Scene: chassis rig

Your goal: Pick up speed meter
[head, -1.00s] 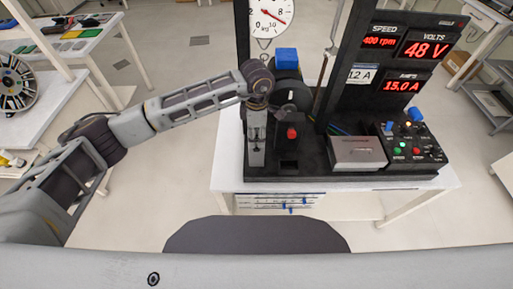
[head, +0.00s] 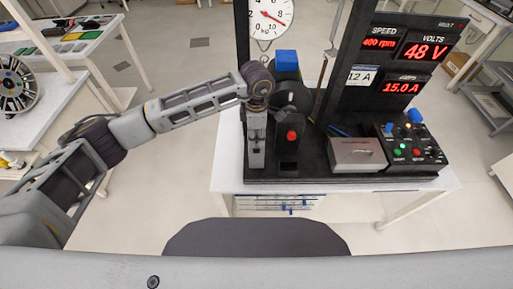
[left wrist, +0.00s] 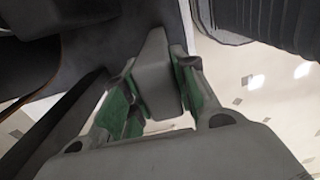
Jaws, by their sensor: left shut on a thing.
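My left gripper (head: 256,138) points down at the left front of the black rig. In the left wrist view its green-padded fingers (left wrist: 155,88) are shut on a grey tapered body (left wrist: 156,70). I take this body for the speed meter, though its face is not seen. In the head view the gripper stands just left of a black upright block with a red button (head: 291,135). A red speed readout (head: 379,44) shows 400 rpm on the rig's panel. My right gripper is not in view.
The rig's black base (head: 330,181) stands on a white table (head: 228,160). A grey metal box (head: 357,152) and a control box with coloured buttons (head: 412,146) sit to the right. A round dial (head: 270,14) hangs above. Floor is clear in front.

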